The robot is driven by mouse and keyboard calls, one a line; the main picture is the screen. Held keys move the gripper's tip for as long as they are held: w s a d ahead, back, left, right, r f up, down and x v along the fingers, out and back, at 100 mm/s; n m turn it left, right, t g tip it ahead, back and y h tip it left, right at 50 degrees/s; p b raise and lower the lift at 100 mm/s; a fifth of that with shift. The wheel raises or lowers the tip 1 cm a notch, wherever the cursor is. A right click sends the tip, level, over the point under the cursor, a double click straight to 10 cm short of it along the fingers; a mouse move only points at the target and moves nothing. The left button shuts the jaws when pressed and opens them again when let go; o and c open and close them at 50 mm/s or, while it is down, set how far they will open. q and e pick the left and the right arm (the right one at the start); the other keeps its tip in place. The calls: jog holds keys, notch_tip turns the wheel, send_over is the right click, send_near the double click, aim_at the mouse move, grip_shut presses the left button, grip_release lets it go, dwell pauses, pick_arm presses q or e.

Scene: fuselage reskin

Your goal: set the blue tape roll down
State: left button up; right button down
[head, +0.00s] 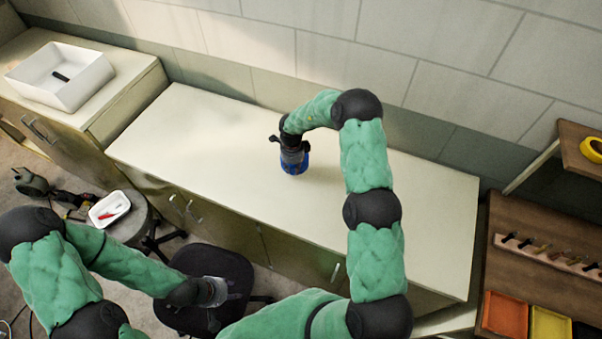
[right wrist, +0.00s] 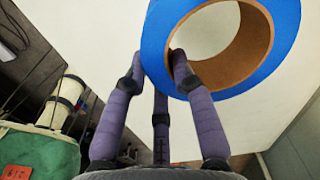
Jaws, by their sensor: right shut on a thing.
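The blue tape roll (head: 294,166) is under my right gripper (head: 292,152), over the white worktop near its middle. In the right wrist view the roll (right wrist: 160,45) shows a blue outer band and a brown cardboard core. My right gripper (right wrist: 158,75) is shut on the roll's wall, with one finger inside the core and the others on the outer side. I cannot tell whether the roll touches the worktop. My left gripper (head: 214,291) is low at the left, above the black stool seat, far from the roll; its jaws are too unclear to read.
The long white worktop (head: 200,135) is clear around the roll, with a tiled wall behind it. At right, a wooden shelf holds a yellow roll (head: 592,149), with orange and yellow trays (head: 505,314) below. A black stool (head: 190,262) stands in front.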

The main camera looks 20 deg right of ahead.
aim_at(301, 170)
jog(key=d+f, duration=0.1)
jog(key=f, duration=0.1)
jog(key=d+f, duration=0.2)
jog(key=shift+w+d+f, duration=0.15)
jog(key=shift+d+f, duration=0.1)
jog(key=shift+d, duration=0.05)
jog(key=shift+d+f+p, duration=0.1)
jog(key=shift+f+p, duration=0.4)
jog(key=shift+f, duration=1.15)
jog(key=shift+f, duration=0.15)
jog(key=c, duration=1)
grip_release()
jog(key=shift+c, duration=0.2)
